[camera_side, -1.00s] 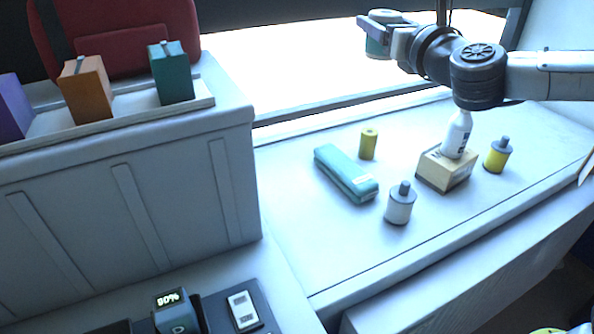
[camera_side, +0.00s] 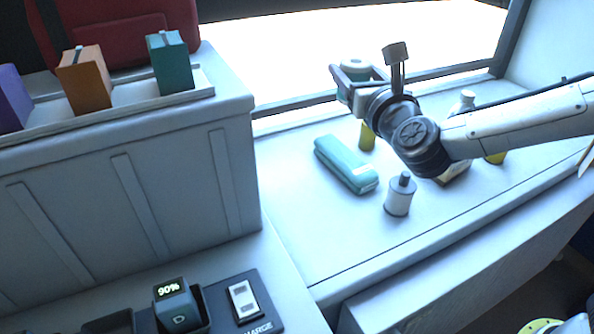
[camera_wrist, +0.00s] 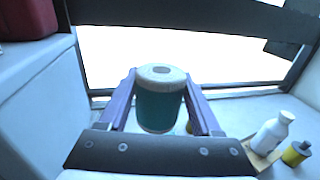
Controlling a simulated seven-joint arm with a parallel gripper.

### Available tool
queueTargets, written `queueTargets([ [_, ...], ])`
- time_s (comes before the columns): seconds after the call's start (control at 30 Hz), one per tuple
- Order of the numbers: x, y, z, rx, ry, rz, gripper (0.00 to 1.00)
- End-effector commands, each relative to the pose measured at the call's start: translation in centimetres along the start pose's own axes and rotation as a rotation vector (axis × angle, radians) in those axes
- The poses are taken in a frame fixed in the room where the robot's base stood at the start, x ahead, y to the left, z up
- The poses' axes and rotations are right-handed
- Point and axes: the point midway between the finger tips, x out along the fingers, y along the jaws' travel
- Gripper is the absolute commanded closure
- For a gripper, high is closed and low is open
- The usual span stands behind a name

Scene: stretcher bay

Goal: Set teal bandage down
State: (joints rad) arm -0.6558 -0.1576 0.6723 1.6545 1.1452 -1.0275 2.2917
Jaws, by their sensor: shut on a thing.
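The teal bandage (camera_wrist: 158,108) is a roll with a white top. My gripper (camera_wrist: 161,84) is shut on it, one finger on each side, and holds it upright. In the side view the bandage (camera_side: 351,73) hangs in my gripper (camera_side: 357,80) at the back of the bench, in front of the bright window. It appears to be above the bench top (camera_side: 300,235), but its exact height is hard to tell. My gripper hides part of it there.
A teal case (camera_side: 345,165), a yellow roll (camera_side: 367,136) and a grey-capped white bottle (camera_side: 398,196) stand below and near. My arm partly hides a taller white bottle (camera_side: 467,100) and a wooden block. Boxes line a shelf (camera_side: 130,98) at left.

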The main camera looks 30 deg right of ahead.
Motion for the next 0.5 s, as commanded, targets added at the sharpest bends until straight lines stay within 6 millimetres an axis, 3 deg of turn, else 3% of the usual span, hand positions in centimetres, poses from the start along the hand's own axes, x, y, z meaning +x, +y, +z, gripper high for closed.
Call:
queueTargets([
  [0.1,0.0,0.0,-5.3,-0.013,0.008,-0.001,0.98],
  [0.23,0.0,0.0,-10.6,-0.012,0.006,0.0,0.98],
  [0.4,0.0,0.0,-14.8,-0.005,0.002,0.0,0.98],
  [0.5,0.1,0.0,-16.0,-0.002,0.0,-0.001,0.98],
])
